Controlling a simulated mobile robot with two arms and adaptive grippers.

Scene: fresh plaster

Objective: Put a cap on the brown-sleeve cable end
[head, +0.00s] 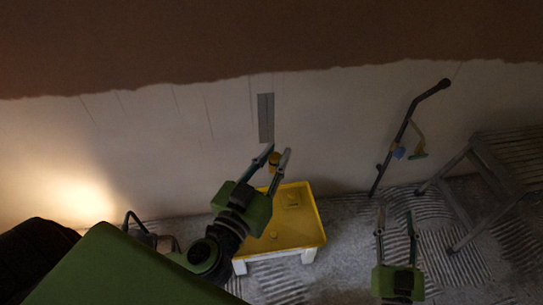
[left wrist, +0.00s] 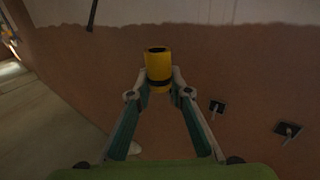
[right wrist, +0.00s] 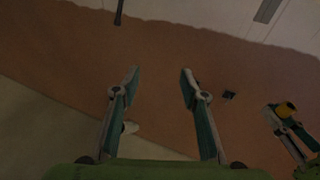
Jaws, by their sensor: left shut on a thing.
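A yellow cap (left wrist: 158,66) with a dark opening and a dark band at its lower part is held between the fingertips of my left gripper (left wrist: 160,84). In the head view the cap (head: 274,159) shows between the fingers of my left gripper (head: 279,153), in front of the pale wall and above the yellow tray. My right gripper (head: 396,219) is open and empty, low at the right. Dark square wall boxes (left wrist: 217,107) (left wrist: 287,129) show in the left wrist view, the lower with a pale bit sticking out. I cannot make out a brown sleeve.
A yellow tray (head: 266,246) with small items stands on a white base on the ridged floor. A dark pole (head: 404,130) with blue and green things near it leans on the wall. A wooden trestle (head: 503,153) stands at the right. A grey strip (head: 266,118) is on the wall.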

